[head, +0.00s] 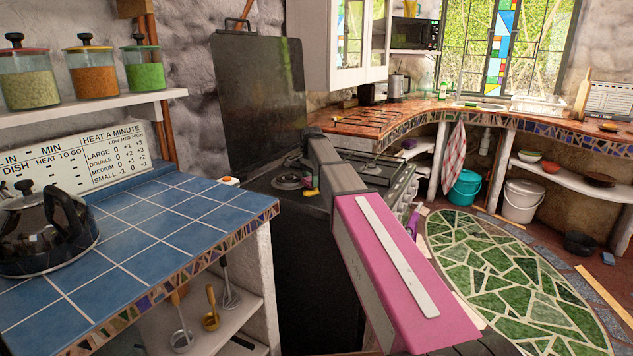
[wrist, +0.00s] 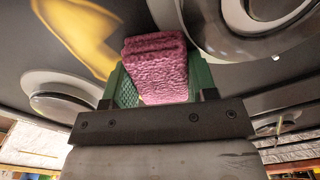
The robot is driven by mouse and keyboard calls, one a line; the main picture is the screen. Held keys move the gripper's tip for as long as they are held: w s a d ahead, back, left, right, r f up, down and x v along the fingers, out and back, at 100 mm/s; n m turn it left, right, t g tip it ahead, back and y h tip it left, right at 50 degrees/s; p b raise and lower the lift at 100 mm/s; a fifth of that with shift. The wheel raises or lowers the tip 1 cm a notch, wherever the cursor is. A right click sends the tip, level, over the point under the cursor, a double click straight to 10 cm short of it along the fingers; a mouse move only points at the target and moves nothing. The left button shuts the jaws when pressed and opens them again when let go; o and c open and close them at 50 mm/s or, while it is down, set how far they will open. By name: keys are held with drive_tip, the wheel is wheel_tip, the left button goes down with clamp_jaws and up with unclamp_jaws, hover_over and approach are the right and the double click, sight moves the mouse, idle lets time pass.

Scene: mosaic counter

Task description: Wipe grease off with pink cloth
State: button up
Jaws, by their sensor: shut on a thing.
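The pink cloth (wrist: 156,65) is folded and textured in the wrist view. My gripper (wrist: 157,82) is shut on it, with green finger pads showing on both sides. The cloth is over the dark stove top (wrist: 130,15); I cannot tell whether it touches. In the head view, my arm reaches over the stove (head: 262,180) and hides most of my gripper and the cloth.
Burners stand on both sides of the cloth, one left (wrist: 65,97) and one upper right (wrist: 262,22). A blue tiled counter (head: 150,225) with a kettle (head: 42,230) is at the left. An upright dark stove lid (head: 258,100) stands behind.

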drive_tip(key=shift+w+d, duration=0.25)
drive_tip(key=shift+w, duration=0.85)
drive_tip(key=shift+s+d+r, duration=0.1)
drive_tip(key=shift+s+d, duration=0.5)
drive_tip(key=shift+d, duration=0.3)
drive_tip(key=shift+s+d, duration=0.6)
drive_tip(key=shift+d, duration=0.25)
drive_tip(key=shift+s+d, duration=0.55)
drive_tip(key=shift+d, duration=0.25)
drive_tip(key=shift+s+d, duration=0.55)
drive_tip(key=shift+d, duration=0.25)
drive_tip(key=shift+f, duration=0.2)
drive_tip(key=shift+r, duration=0.1)
drive_tip(key=shift+r, duration=2.95)
drive_tip(key=shift+r, duration=1.5)
